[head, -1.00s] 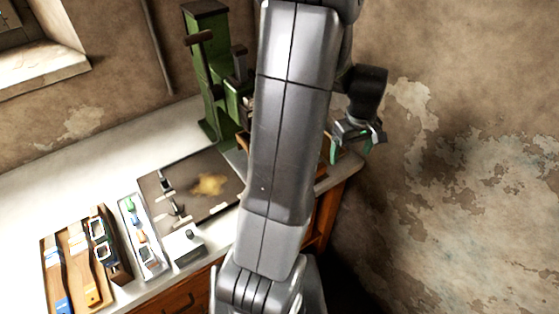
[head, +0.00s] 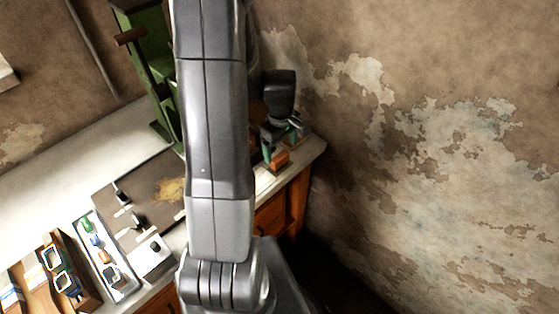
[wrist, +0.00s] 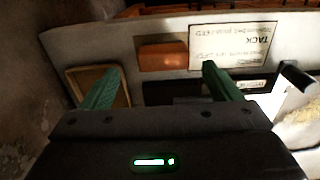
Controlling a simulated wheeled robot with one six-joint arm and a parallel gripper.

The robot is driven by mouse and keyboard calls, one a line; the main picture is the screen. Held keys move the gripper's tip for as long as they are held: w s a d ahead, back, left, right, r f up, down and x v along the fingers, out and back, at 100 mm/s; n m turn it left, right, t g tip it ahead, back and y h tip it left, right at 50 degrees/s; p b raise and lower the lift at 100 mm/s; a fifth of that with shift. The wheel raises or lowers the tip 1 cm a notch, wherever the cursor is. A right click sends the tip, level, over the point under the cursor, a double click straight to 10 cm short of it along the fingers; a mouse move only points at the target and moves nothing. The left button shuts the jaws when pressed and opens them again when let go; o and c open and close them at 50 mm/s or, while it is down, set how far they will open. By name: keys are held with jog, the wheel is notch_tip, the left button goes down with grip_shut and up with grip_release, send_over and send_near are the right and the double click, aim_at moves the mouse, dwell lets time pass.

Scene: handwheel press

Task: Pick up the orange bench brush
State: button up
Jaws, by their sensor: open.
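The orange bench brush (wrist: 163,55) shows in the wrist view as a small orange block on the pale bench top, ahead of and between my fingertips. In the head view it is an orange patch (head: 279,160) near the right end of the bench, partly hidden by my gripper (head: 282,142). My gripper (wrist: 160,68) has its two green fingers spread wide, with nothing held between them. I cannot tell its exact height above the brush. No bristles can be made out.
A printed card (wrist: 232,46) lies right of the brush. A wood-rimmed tray (wrist: 72,78) is by the left finger. The green press (head: 145,60), a dark mat (head: 115,195) and a tray of small items (head: 88,238) are left along the bench. A stained wall is at right.

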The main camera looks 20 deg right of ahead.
aim_at(280, 156)
jog(key=shift+s+a+f+p, duration=0.1)
jog(key=shift+f+p, duration=0.1)
jog(key=shift+f, duration=1.1)
jog(key=shift+s+a+f+p, duration=0.1)
jog(key=shift+f+p, duration=0.1)
jog(key=shift+f, duration=1.05)
jog(key=shift+w, duration=0.1)
jog(key=c, duration=1.1)
